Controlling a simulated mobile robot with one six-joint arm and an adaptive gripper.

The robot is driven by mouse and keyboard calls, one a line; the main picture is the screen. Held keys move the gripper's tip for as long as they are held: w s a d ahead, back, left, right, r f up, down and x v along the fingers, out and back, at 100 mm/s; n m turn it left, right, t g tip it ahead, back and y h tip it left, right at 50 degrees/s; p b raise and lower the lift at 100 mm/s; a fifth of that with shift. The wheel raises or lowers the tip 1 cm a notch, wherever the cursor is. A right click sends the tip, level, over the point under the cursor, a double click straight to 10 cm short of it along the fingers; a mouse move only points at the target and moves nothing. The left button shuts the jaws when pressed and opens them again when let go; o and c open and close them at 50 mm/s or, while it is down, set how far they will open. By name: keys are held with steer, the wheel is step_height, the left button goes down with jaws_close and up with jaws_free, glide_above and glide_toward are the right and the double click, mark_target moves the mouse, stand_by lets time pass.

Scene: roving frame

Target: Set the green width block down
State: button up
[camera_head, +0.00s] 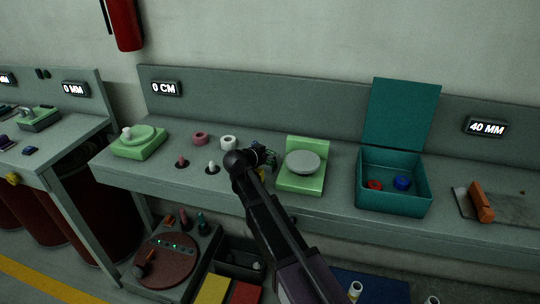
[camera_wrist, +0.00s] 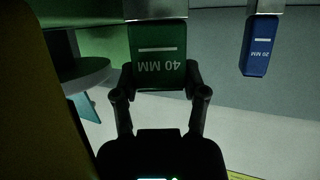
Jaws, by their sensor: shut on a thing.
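The green width block (camera_wrist: 158,55), marked "40 MM" upside down in the wrist view, is between the two black fingers of my gripper (camera_wrist: 160,80). The fingers are shut on its sides. A grey part meets the block at the top picture edge; I cannot tell whether it belongs to the block or whether the block touches a surface. In the head view my gripper (camera_head: 262,157) is over the bench, just left of a light green stand with a grey disc (camera_head: 303,162). My arm and gripper mostly hide the block there.
A blue block (camera_wrist: 260,50) marked "20 MM" is apart, to the right in the wrist view. White and pink rings and pegs are left of my gripper. An open teal box (camera_head: 395,205) and a grey plate (camera_head: 500,200) with an orange piece (camera_head: 482,202) are right.

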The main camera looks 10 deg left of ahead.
steer(key=shift+f, duration=0.2)
steer(key=o, duration=1.3)
steer(key=shift+r, duration=0.1)
steer(key=shift+c, duration=0.2)
steer(key=shift+r, duration=0.2)
steer(key=p+v, duration=0.4)
steer(key=v, duration=0.8)
steer(key=shift+p, duration=0.3)
